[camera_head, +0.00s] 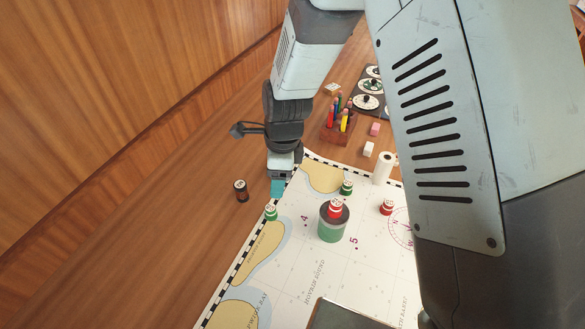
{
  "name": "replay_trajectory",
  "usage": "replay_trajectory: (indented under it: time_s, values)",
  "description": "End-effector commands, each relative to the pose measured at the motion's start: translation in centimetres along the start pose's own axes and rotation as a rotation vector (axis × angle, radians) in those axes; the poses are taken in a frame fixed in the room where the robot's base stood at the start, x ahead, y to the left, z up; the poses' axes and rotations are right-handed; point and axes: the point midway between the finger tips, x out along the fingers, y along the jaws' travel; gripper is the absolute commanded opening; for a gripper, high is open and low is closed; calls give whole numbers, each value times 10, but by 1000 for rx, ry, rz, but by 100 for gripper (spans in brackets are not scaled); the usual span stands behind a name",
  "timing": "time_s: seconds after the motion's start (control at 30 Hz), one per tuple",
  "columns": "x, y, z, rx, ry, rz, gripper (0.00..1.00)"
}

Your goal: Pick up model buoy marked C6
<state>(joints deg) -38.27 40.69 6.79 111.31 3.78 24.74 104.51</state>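Several small model buoys are on the sea chart (285,285). A green buoy (271,212) stands near the chart's left edge, and another green buoy (346,187) stands farther back. A red buoy (387,207) stands to the right. A red-and-white buoy (336,208) sits on top of a green-and-grey cylinder (332,230). Their markings are too small to read, so I cannot tell which is C6. My gripper (278,188) points down with teal fingertips, just behind the left green buoy in the picture. The gap between its fingers is not visible.
A dark cylinder (241,190) stands on the wood left of the chart. A pen holder (338,127), a white block (369,148), a pink eraser (375,129) and a white roll (383,168) are behind. A dark panel (345,317) is at the front. My arm hides the right side.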

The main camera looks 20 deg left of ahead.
Motion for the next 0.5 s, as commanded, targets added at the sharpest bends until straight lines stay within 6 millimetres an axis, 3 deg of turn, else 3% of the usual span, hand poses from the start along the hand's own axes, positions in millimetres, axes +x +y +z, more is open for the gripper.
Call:
replay_trajectory:
  time_s: [0.13, 0.5]
  values:
    - [24, 4, 10, 48, -1, 21, 65]
    - [74, 6, 10, 53, -2, 21, 65]
